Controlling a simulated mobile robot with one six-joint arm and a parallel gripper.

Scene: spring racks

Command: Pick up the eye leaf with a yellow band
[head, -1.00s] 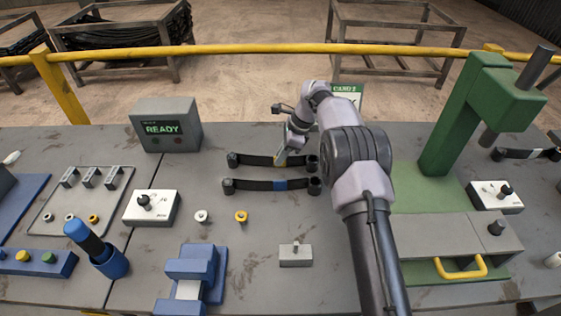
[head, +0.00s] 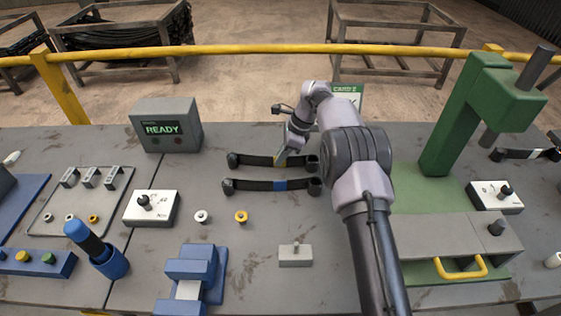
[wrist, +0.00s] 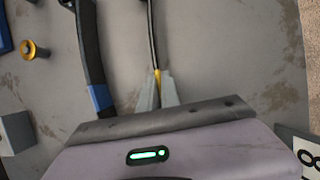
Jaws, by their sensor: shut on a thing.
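The eye leaf with a yellow band (head: 257,160) is a dark, slightly curved strip with a round eye at each end, at the back middle of the bench. It also shows in the wrist view (wrist: 152,38), running up from the fingertips. My gripper (head: 280,158) is shut on it at the yellow band; in the wrist view the fingers (wrist: 157,90) close around the band from both sides. A second eye leaf with a blue band (head: 255,185) lies just in front of it, apart from it. I cannot tell whether the held leaf is clear of the bench.
A grey READY box (head: 165,128) stands at the back left. A green press (head: 450,130) stands to the right. A white bush (head: 202,216), a yellow bush (head: 241,216) and a blue vise (head: 192,275) are in front. Bench between them is bare.

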